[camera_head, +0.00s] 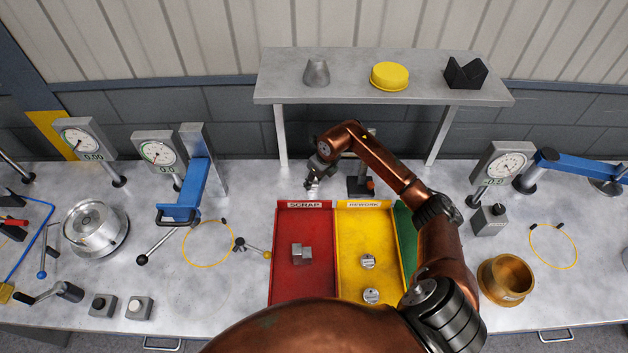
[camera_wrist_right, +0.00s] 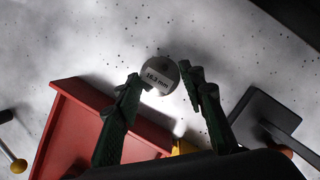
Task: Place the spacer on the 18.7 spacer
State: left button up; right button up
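My right gripper (camera_head: 318,176) is over the bench just behind the red SCRAP tray. In the right wrist view its two dark fingers (camera_wrist_right: 161,84) are closed on the sides of a small round grey spacer (camera_wrist_right: 161,76). Its label ends in "mm" and seems to read 16.3 or 18.3. The held spacer also shows as a small pale piece in the head view (camera_head: 312,185). Two round labelled spacers lie in the yellow REWORK tray, one farther back (camera_head: 368,261) and one nearer (camera_head: 371,296). Their labels are too small to read. My left gripper is not in view.
The yellow REWORK tray (camera_head: 355,228) adjoins a green tray (camera_head: 404,230), partly hidden by my right arm. A black stand (camera_head: 360,182) is close right of the gripper. A raised shelf (camera_head: 350,92) stands behind.

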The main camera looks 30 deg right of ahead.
jog(key=o, duration=0.4)
jog(key=shift+a+r, duration=0.1)
jog(key=shift+s+r, duration=0.1)
jog(key=shift+r, duration=0.3)
jog(key=v, duration=0.6)
jog(key=shift+s+r+b, duration=0.2)
jog(key=shift+r+b, duration=0.15)
jog(key=shift+b, duration=0.05)
